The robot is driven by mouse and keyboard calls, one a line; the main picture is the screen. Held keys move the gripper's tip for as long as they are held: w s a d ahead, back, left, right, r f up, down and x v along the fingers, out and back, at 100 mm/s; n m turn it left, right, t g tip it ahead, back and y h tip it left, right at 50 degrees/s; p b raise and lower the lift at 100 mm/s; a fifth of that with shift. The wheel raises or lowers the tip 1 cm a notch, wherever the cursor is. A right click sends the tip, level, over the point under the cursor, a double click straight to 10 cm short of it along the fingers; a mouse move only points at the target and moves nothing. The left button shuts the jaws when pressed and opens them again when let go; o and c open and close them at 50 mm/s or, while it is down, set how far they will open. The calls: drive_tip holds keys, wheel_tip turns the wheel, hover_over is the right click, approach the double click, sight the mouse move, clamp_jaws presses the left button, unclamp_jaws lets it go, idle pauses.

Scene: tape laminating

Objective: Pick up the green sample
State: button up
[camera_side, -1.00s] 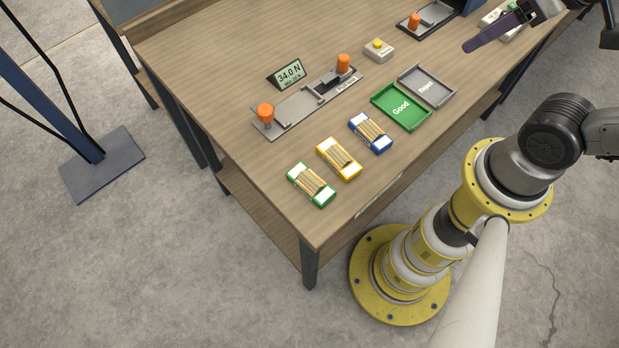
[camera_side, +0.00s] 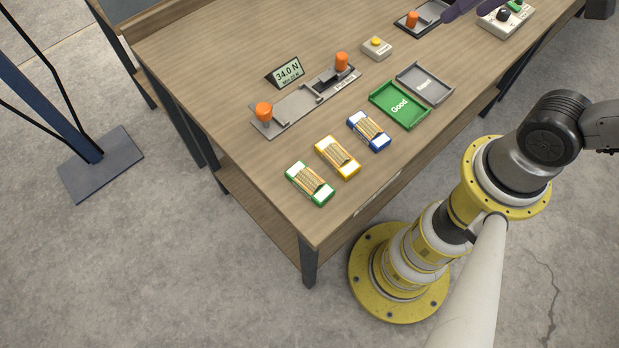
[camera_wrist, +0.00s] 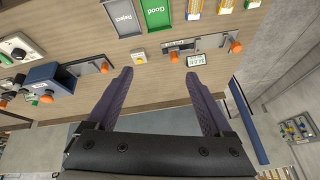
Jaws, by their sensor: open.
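The green sample (camera_side: 309,184) lies on the table near its front left corner, the lowest of a row of three samples in the side view. It has a green frame with white ends and a tan ribbed middle. In the wrist view only part of the samples shows at the top edge, and a green edge (camera_wrist: 252,4) is at the far right of them. My gripper (camera_wrist: 159,76) is open and empty, its two purple fingers spread wide. In the side view only a purple finger (camera_side: 468,10) shows at the top edge, far from the green sample.
Yellow (camera_side: 337,158) and blue (camera_side: 369,131) samples lie beside the green one. The green Good tray (camera_side: 400,106) and grey Reject tray (camera_side: 426,84) are right of them. A fixture with orange knobs (camera_side: 305,106) and a force display (camera_side: 286,74) stand behind. The front left table corner is clear.

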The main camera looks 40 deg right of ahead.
drive_tip(key=w+a+g+y, duration=0.1)
drive_tip(key=w+a+g, duration=0.1)
drive_tip(key=w+a, duration=0.4)
drive_tip(key=n+g+h, duration=0.1)
drive_tip(key=n+g, duration=0.3)
hover_over(304, 173)
drive_tip(key=f, duration=1.2)
drive_tip(key=s+f, duration=0.1)
drive_tip(key=f, duration=0.5)
drive_tip(key=shift+a+f, duration=0.1)
drive_tip(key=shift+w+f, duration=0.2)
drive_tip(key=shift+f, duration=1.25)
drive_tip(key=shift+w+f, duration=0.2)
drive_tip(key=shift+f, duration=1.2)
drive_tip(key=shift+c, duration=0.3)
clamp_jaws()
